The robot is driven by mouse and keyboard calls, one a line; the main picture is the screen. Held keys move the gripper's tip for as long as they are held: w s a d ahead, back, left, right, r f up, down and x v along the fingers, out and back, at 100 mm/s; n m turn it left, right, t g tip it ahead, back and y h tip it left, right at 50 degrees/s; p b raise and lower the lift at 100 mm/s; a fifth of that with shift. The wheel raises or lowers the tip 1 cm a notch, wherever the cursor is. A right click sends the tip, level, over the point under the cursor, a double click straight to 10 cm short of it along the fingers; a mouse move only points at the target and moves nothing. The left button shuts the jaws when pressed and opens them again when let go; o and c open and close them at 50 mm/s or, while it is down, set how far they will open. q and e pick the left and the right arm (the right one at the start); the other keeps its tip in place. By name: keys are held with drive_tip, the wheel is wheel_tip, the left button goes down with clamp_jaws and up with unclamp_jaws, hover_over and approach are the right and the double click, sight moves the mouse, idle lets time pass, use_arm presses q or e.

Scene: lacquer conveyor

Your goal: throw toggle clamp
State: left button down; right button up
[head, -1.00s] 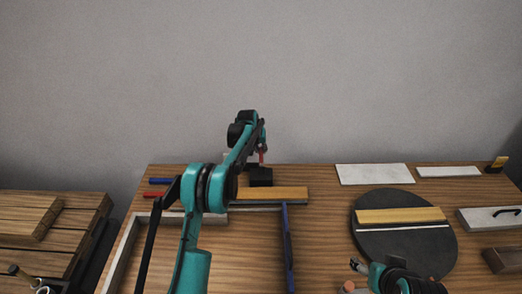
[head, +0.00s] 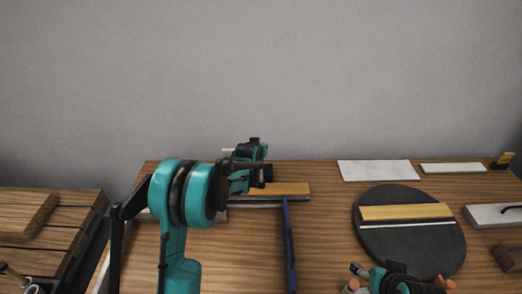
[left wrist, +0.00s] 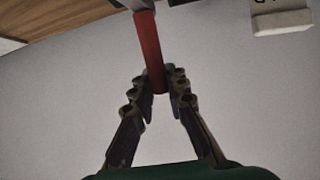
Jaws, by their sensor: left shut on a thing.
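The toggle clamp's red handle (left wrist: 150,55) shows in the left wrist view, coming from a grey metal part at the top edge down between my fingertips. My left gripper (left wrist: 158,88) is shut on the lower end of this handle. In the head view, my left gripper (head: 262,172) is low at the table's back edge, beside the left end of a yellow strip (head: 285,189). There my own arm and gripper hide the handle and most of the clamp. My right gripper (head: 358,275) is at the bottom edge, left of my teal wrist; its jaw state is unclear.
A dark round disc (head: 425,250) with another yellow strip (head: 405,212) lies on the right. White plates (head: 377,171) lie behind it. A blue bar (head: 290,250) runs toward the front. A wooden pallet (head: 75,225) stands at the left. Bare table lies between bar and disc.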

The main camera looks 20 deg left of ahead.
use_arm(q)
drive_tip(key=shift+s+d+t+b, duration=0.2)
drive_tip(key=shift+s+t+b, duration=0.3)
drive_tip(key=shift+t+b, duration=0.25)
drive_tip(key=shift+s+d+t+b, duration=0.15)
drive_tip(key=shift+s+t+b, duration=0.35)
drive_tip(key=shift+t+b, duration=0.2)
drive_tip(key=c, duration=1.6)
unclamp_jaws()
drive_tip(key=shift+s, duration=0.1)
drive_tip(key=shift+o, duration=0.6)
drive_tip(key=shift+r, duration=0.1)
drive_tip(key=v, duration=1.2)
drive_tip(key=shift+d, duration=0.2)
